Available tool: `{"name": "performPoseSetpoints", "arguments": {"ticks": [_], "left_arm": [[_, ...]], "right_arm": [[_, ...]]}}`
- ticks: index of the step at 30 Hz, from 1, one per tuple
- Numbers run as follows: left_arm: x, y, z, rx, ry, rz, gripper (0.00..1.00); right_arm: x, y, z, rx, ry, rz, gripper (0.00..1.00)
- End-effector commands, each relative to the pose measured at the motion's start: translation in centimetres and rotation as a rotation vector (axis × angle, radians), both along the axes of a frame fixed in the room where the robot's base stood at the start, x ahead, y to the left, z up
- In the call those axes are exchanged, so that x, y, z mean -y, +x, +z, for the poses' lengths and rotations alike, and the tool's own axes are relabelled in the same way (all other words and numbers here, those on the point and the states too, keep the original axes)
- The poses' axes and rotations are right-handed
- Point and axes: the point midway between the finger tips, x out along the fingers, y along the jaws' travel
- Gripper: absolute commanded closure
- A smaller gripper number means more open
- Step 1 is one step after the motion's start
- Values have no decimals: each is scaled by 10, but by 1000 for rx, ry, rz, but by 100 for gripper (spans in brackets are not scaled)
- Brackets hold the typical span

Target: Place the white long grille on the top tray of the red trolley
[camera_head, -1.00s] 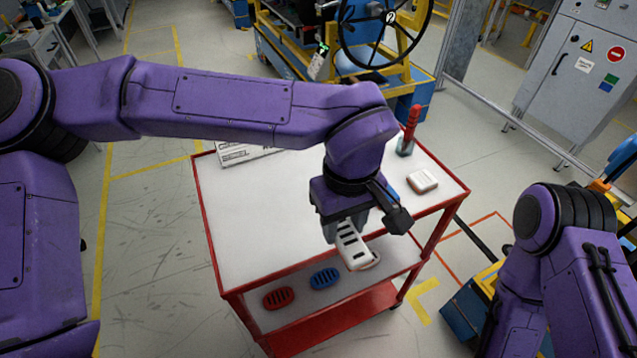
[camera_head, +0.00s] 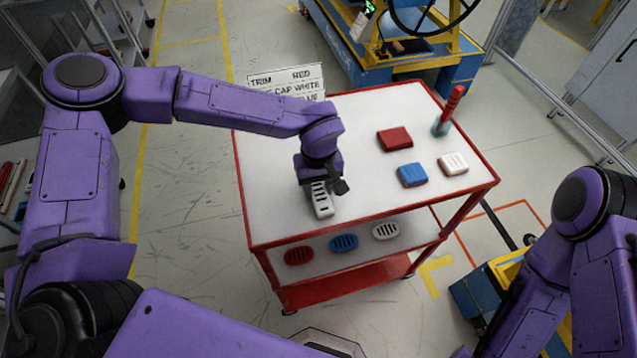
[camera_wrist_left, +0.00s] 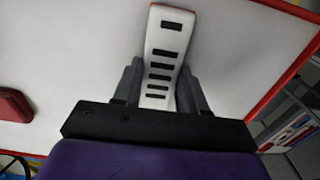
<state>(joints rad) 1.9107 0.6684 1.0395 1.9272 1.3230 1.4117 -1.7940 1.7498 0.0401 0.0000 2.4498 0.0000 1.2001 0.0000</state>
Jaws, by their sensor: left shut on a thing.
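The white long grille (camera_head: 321,200), a white bar with dark slots, is in my left gripper (camera_head: 316,186), over the left front part of the top tray (camera_head: 280,215) of the red trolley. In the left wrist view the grille (camera_wrist_left: 168,35) sticks out between the two grey fingers (camera_wrist_left: 158,88), which are shut on it; the white tray surface lies behind it. I cannot tell whether the grille touches the tray. Of my right arm only purple links show at the right; its gripper is out of view.
On the top tray are a red block (camera_head: 394,139), a blue block (camera_head: 412,175), a white block (camera_head: 453,164) and a red-handled tool (camera_head: 449,110). A sign (camera_head: 290,85) stands at the back. Red (camera_head: 299,256), blue (camera_head: 344,243) and white (camera_head: 386,231) oval grilles lie on the lower shelf.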

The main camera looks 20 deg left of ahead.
Motion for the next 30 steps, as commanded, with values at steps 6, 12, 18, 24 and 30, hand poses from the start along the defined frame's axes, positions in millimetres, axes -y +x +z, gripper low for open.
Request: {"name": "performPoseSetpoints", "arguments": {"ticks": [6,12,18,24,30], "left_arm": [[0,0,0,1,0,0,99],[0,0,-2,1,1,1,33],[0,0,-2,1,1,1,33],[0,1,15,4,-1,2,33],[1,1,67,8,-1,1,33]], "right_arm": [[0,0,0,0,0,0,43],[0,0,0,0,0,0,43],[0,0,1,0,0,0,43],[0,0,-3,0,0,0,43],[0,0,-9,0,0,0,43]]}}
